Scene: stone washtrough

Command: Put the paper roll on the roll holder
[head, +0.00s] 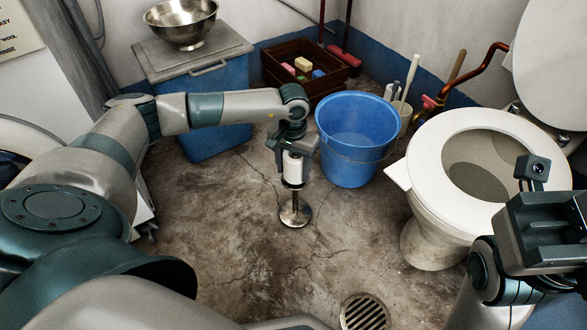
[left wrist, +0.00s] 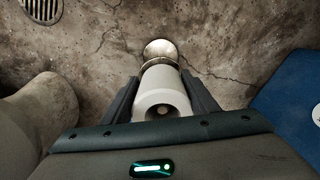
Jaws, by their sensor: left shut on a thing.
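The white paper roll (head: 293,168) is upright between the fingers of my left gripper (head: 292,160), which is shut on it. It also shows in the left wrist view (left wrist: 162,88), with its core hole facing the camera and a pale spot inside the hole. The metal roll holder (head: 295,213) stands on the floor on a round base, directly below the roll. The roll appears to be around the holder's post, above a metal ring. Whether it rests on that ring is unclear. My right gripper (head: 545,225) is at the right edge; its fingers cannot be made out.
A blue bucket (head: 352,150) stands right of the holder, close to my left gripper. A white toilet (head: 430,205) is farther right. A lidded blue bin (head: 205,140) and a wooden crate (head: 278,72) are behind. The floor around the drain (head: 364,312) is clear.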

